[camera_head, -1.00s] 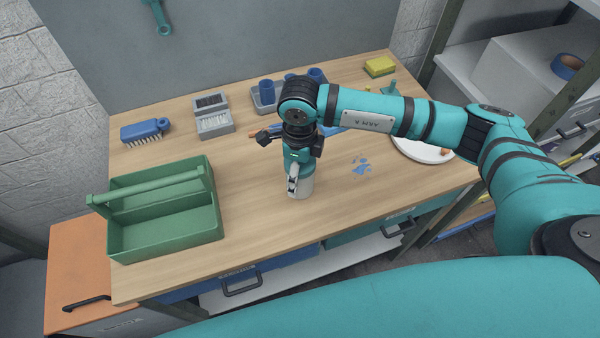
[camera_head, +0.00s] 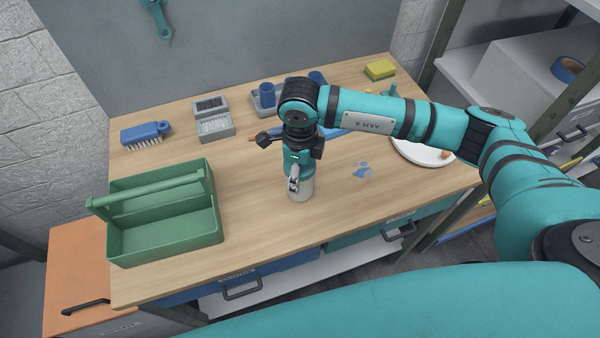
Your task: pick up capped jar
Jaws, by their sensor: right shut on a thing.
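The capped jar (camera_head: 303,189) stands near the front middle of the wooden bench, directly below my right gripper. Only its pale lower body shows; its top is hidden behind the gripper. My right gripper (camera_head: 294,184) points down and is shut on the jar. I cannot tell whether the jar's base touches the bench. My left gripper is not in view.
A green tote with a handle (camera_head: 165,243) stands at the left of the bench (camera_head: 255,225). A blue brush (camera_head: 146,131), a grey box (camera_head: 214,125) and a yellow sponge (camera_head: 380,69) lie further back. A white plate (camera_head: 420,154) is at the right.

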